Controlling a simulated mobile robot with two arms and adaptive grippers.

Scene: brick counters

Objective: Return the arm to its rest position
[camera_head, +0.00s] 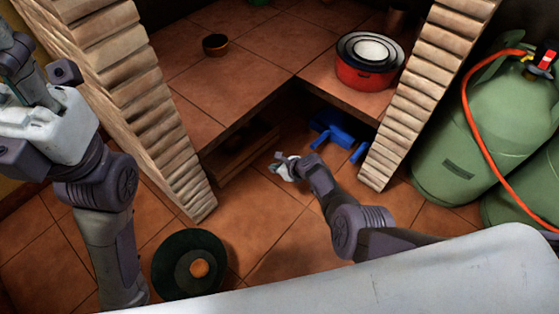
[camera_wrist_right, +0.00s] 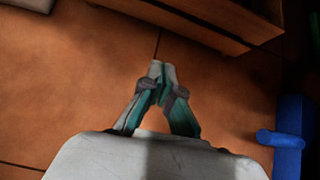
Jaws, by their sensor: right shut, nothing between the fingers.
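My right gripper (camera_head: 279,160) is low over the tiled floor, in front of the opening under the counter. In the right wrist view its two teal and grey fingers (camera_wrist_right: 162,72) meet at their tips, with nothing between them. My right arm (camera_head: 345,215) reaches forward and down from the lower right, partly hidden by my white body.
A blue object (camera_head: 336,133) lies close right of my right gripper, also in the wrist view (camera_wrist_right: 287,140). Brick pillars (camera_head: 140,95) (camera_head: 425,90) flank the opening. The counter (camera_head: 225,60) holds a red pot (camera_head: 365,80). Green gas cylinders (camera_head: 450,140) stand right. A dark round object (camera_head: 168,270) lies on the floor.

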